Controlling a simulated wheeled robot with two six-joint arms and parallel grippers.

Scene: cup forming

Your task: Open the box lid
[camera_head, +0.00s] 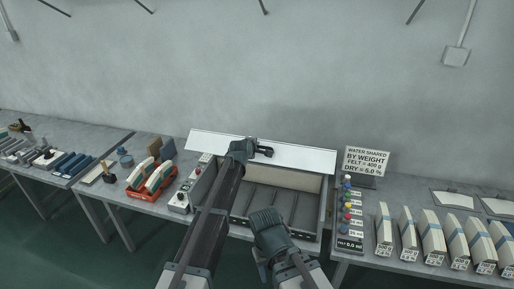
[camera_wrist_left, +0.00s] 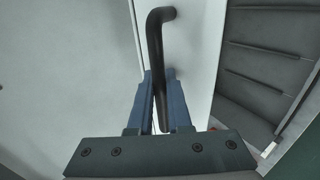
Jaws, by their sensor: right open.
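The box (camera_head: 318,213) stands on the middle table, with its dark ribbed inside showing. Its white lid (camera_head: 308,157) is raised along the back edge, and the box front is uncovered. My left gripper (camera_head: 258,150) is at the black lid handle (camera_head: 267,152). In the left wrist view its blue fingers (camera_wrist_left: 160,105) lie on both sides of the handle bar (camera_wrist_left: 156,50), closed on it. My right gripper (camera_head: 262,268) is low in front of the box, apart from it, and its fingers are partly hidden by its own arm.
A red rack (camera_head: 150,193) with pale pieces and a control box with buttons (camera_head: 180,200) stand left of the box. On the right are a sign (camera_head: 367,160), a column of coloured knobs (camera_head: 347,205) and several pale packs (camera_head: 432,233). My left arm crosses the box's left side.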

